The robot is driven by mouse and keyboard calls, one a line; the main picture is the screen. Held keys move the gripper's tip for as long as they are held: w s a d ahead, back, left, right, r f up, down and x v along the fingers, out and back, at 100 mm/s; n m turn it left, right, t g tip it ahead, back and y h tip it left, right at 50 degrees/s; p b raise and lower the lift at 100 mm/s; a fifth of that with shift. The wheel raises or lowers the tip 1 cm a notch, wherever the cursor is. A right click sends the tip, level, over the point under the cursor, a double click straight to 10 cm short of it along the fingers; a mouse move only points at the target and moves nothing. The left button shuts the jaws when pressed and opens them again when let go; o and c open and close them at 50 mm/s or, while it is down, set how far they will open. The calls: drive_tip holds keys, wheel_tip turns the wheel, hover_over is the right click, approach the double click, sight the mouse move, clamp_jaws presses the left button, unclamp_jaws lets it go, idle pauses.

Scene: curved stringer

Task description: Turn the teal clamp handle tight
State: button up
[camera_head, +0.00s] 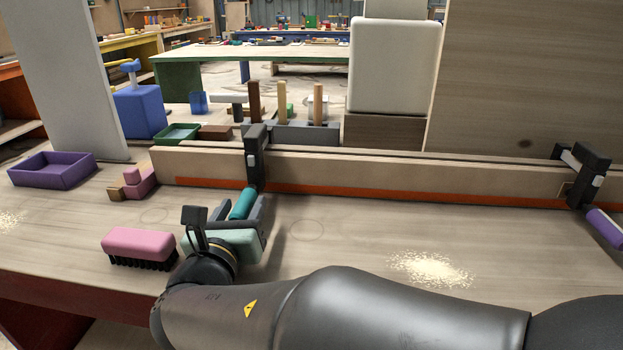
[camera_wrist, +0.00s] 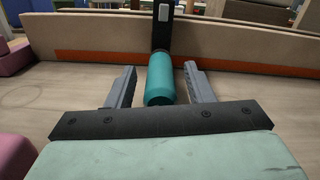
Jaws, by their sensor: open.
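The teal clamp handle (camera_head: 242,204) is a cylinder at the lower end of a dark clamp (camera_head: 256,157) that grips the long wooden stringer (camera_head: 360,172). In the wrist view the teal handle (camera_wrist: 160,79) points toward me, between the two grey fingers. My gripper (camera_head: 238,212) is open around the handle; in the wrist view my gripper (camera_wrist: 160,84) shows a gap on each side, wider on the left. I cannot tell how tight the clamp is.
A purple-handled clamp (camera_head: 583,172) holds the stringer at the right. A pink brush (camera_head: 140,247) lies left of my gripper. A purple tray (camera_head: 52,169) and pink blocks (camera_head: 139,181) sit farther left.

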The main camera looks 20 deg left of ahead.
drive_tip(key=shift+w+a, duration=0.1)
drive_tip(key=shift+w, duration=0.35)
drive_tip(key=shift+c, duration=0.3)
drive_tip(key=c, duration=0.9)
drive_tip(key=shift+c, duration=0.2)
drive_tip(key=shift+b, duration=0.35)
drive_tip(key=m+b, duration=0.4)
drive_tip(key=shift+f+b, duration=0.25)
drive_tip(key=shift+b, duration=0.1)
drive_tip(key=m+b, duration=0.3)
drive_tip(key=shift+r, duration=0.15)
drive_tip(key=shift+r+m+b, duration=0.1)
drive_tip(key=shift+m+b, duration=0.2)
drive_tip(key=shift+m, duration=0.1)
